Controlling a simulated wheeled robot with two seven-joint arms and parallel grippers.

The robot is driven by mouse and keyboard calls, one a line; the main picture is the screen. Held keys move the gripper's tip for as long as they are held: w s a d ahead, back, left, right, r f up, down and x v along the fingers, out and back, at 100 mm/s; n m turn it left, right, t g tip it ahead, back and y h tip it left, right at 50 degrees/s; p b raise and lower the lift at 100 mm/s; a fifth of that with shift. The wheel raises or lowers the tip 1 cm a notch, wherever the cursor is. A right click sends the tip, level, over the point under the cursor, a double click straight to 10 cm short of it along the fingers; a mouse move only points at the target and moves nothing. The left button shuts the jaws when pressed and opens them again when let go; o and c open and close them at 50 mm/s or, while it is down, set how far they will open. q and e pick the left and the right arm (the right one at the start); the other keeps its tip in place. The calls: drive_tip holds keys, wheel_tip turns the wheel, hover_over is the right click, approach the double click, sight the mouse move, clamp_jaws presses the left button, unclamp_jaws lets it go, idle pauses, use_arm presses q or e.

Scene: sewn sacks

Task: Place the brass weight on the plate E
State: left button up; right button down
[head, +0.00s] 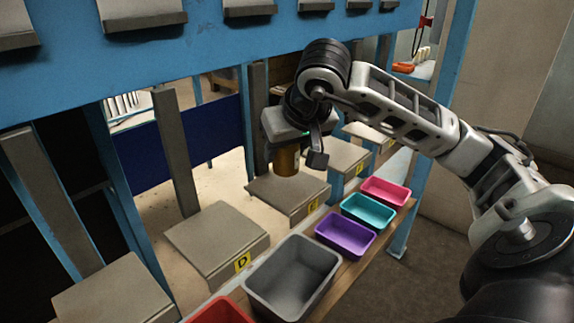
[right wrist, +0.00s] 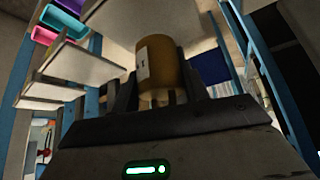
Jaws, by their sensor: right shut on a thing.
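The brass weight (head: 286,163) is a brownish-gold cylinder. My right gripper (head: 292,150) is shut on it and holds it upright over the back part of plate E (head: 290,198), a grey square plate with a yellow label. I cannot tell whether its base touches the plate. In the right wrist view the weight (right wrist: 162,72) stands between the two dark fingers (right wrist: 160,92), with a pale tag on its side. My left gripper is not in view.
Plate D (head: 215,240) is nearer on the left, and another labelled plate (head: 347,157) is beyond plate E. Grey (head: 292,278), purple (head: 345,233), teal (head: 368,210) and pink (head: 386,191) bins line the front ledge. Grey posts (head: 176,150) rise behind the plates; a blue beam (head: 215,50) crosses above.

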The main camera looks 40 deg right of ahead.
sight(287, 163)
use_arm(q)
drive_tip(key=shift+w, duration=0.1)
use_arm(e)
drive_tip(key=shift+w+d+f, duration=0.1)
drive_tip(key=shift+d+f, duration=0.05)
drive_tip(key=shift+f, duration=1.3)
drive_tip(key=shift+f+b, duration=0.2)
drive_tip(key=shift+b, duration=0.15)
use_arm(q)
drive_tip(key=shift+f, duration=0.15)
use_arm(e)
drive_tip(key=c, duration=0.7)
unclamp_jaws()
drive_tip(key=shift+r, duration=0.3)
use_arm(q)
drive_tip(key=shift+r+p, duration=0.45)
drive_tip(key=shift+p, duration=0.7)
use_arm(e)
drive_tip(key=v, duration=1.1)
drive_tip(key=shift+s+r, duration=0.25)
drive_tip(key=shift+s, duration=0.05)
